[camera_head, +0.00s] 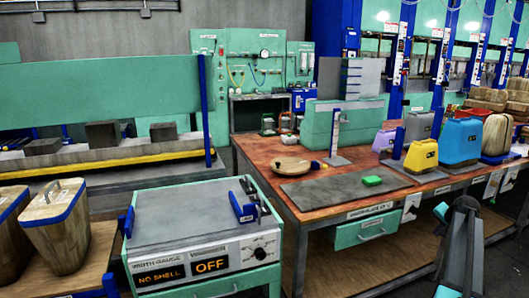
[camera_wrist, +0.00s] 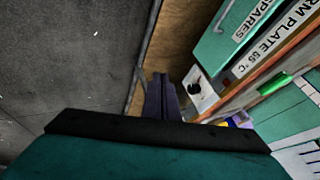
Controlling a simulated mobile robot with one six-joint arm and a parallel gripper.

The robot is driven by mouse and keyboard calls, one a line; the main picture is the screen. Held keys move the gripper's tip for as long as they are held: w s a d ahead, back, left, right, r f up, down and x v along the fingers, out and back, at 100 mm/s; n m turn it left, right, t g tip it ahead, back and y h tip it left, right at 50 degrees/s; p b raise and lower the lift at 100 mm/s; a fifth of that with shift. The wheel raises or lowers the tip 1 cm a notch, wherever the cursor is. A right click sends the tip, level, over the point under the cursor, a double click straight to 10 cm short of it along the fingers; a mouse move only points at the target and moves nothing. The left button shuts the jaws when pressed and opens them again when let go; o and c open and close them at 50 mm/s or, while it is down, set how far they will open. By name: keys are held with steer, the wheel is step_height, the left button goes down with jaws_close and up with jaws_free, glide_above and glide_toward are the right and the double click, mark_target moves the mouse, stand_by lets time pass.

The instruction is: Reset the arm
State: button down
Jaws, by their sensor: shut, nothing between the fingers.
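My gripper (camera_wrist: 162,97) shows in the wrist view as two dark fingers close together, shut with nothing between them. It is in the air, with the grey floor and a brown board behind it and the workbench edge to its right. In the head view, part of my dark grey and teal arm stands at the lower right, in front of the bench; I cannot make out the fingertips there.
A width gauge box (camera_head: 190,208) reading "NO SHELL" and "OFF" stands front left, beside wooden containers (camera_head: 55,225).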

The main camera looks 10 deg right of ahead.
steer(key=w+a+f+n+y, duration=0.1)
steer(key=w+a+f, duration=0.2)
steer(key=a+f, duration=0.3)
steer(key=w+a+f+n+g+y+p, duration=0.15)
steer(key=a+f, duration=0.25)
steer(key=a, duration=0.4)
steer(key=w+a+f+t, duration=0.1)
steer(key=w+a+f, duration=0.35)
steer(key=a, duration=0.25)
steer(key=s+a+f+n+g+y, duration=0.15)
steer(key=s+a+f, duration=0.25)
steer(key=a+f, duration=0.55)
steer(key=s+a+f+n+g+y, duration=0.1)
steer(key=s+a+f+g, duration=0.15)
steer(key=a+f, duration=0.75)
steer(key=s+a+f+n+g+p, duration=0.15)
steer(key=s+a+f, duration=0.25)
steer(key=s+a, duration=0.6)
steer(key=s+a+f+n+g+p, duration=0.1)
steer(key=s+a+f+n+g, duration=0.3)
steer(key=s+a, duration=0.6)
steer(key=s+a+n+g, duration=0.1)
steer(key=s+a+n, duration=0.1)
steer(key=s, duration=1)
steer(key=s+a+n+h, duration=0.1)
steer(key=s+a+n, duration=0.1)
steer(key=s, duration=0.9)
steer(key=shift+s+g, duration=0.4)
